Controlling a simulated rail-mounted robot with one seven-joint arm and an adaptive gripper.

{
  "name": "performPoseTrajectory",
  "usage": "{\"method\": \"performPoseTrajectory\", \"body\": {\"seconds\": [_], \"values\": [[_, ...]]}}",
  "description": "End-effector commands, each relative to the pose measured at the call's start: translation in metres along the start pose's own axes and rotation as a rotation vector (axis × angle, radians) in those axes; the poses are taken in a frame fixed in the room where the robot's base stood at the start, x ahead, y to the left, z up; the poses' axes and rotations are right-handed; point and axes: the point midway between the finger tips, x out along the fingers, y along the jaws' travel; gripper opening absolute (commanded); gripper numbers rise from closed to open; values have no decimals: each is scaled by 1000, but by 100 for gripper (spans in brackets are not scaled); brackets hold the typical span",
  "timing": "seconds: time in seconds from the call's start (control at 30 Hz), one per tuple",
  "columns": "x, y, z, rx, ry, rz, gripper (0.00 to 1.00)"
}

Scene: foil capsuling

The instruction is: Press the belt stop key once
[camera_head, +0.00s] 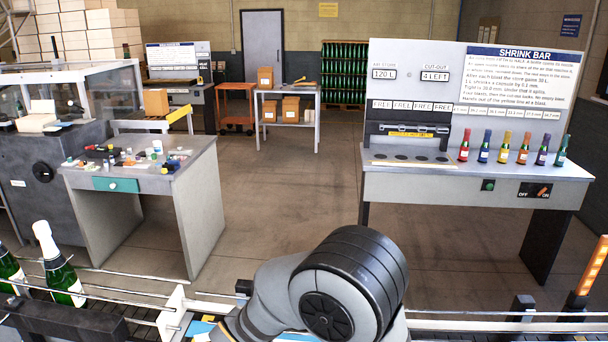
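I cannot make out a key marked as the belt stop in this view. The belt line runs along the bottom edge, with a pale rail (125,292) and green bottles (62,275) at the left, one with a white top. My arm's grey and black joint fills the bottom centre and hides part of the belt. My gripper does not show. A green button (488,185) and an OFF/ON switch (536,190) with an orange lever are on the front of the shrink bar bench (420,184).
Several capped small bottles (503,150) stand on the bench below the SHRINK BAR panel (530,65). A cluttered grey desk (115,184) stands at the left. An orange light bar (593,266) rises at the right. The floor (290,190) between desk and bench is clear.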

Motion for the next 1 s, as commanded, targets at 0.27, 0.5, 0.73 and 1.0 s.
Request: {"method": "performPoseTrajectory", "body": {"seconds": [0.27,0.5,0.73,1.0], "values": [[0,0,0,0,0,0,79],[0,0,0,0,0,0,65],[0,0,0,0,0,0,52],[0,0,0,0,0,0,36]]}}
